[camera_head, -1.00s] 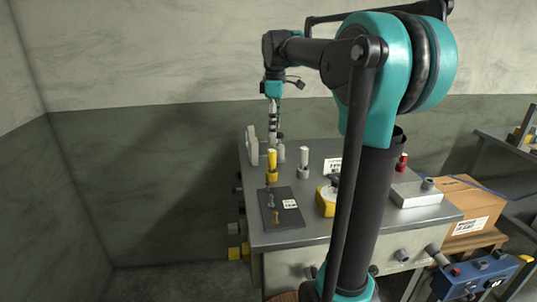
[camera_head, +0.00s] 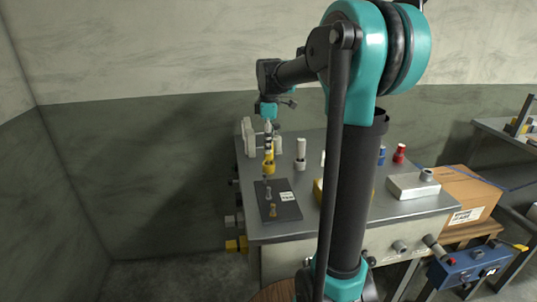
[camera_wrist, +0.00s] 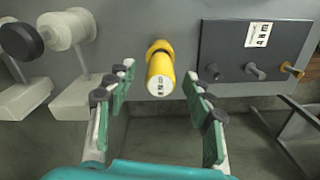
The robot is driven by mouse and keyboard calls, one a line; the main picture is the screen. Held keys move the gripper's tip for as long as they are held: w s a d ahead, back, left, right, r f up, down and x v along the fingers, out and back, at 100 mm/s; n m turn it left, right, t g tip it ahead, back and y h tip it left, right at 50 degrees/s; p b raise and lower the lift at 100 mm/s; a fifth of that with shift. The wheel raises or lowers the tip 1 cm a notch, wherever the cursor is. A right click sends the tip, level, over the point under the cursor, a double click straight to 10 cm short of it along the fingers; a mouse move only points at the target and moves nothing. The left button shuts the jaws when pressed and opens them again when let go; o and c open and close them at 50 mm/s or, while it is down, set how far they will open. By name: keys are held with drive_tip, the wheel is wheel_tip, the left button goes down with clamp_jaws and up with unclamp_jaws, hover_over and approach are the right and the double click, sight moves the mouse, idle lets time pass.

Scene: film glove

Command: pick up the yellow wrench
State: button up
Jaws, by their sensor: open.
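The yellow wrench, as far as I can match it, shows as an upright yellow cylinder (camera_head: 268,168) at the left of the grey workbench (camera_head: 330,222). In the wrist view this yellow piece (camera_wrist: 160,70) shows its pale, labelled end and a wider collar. My gripper (camera_wrist: 157,78) is open, with its green-padded fingers apart on either side of the cylinder in the picture. No contact shows. In the head view my gripper (camera_head: 267,135) is at the top of the yellow piece and partly overlaps it.
A black plate (camera_head: 280,206) with small metal pegs lies in front of the cylinder. A white-topped post (camera_head: 300,150) stands to its right, and a pale fixture (camera_head: 248,140) stands behind it. A cardboard box (camera_head: 465,195) and a blue toolbox (camera_head: 465,270) are at the right.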

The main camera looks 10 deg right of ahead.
sight(269, 156)
drive_tip(key=shift+a+f, duration=0.1)
drive_tip(key=shift+f, duration=2.6)
drive_tip(key=shift+c, duration=0.2)
clamp_jaws()
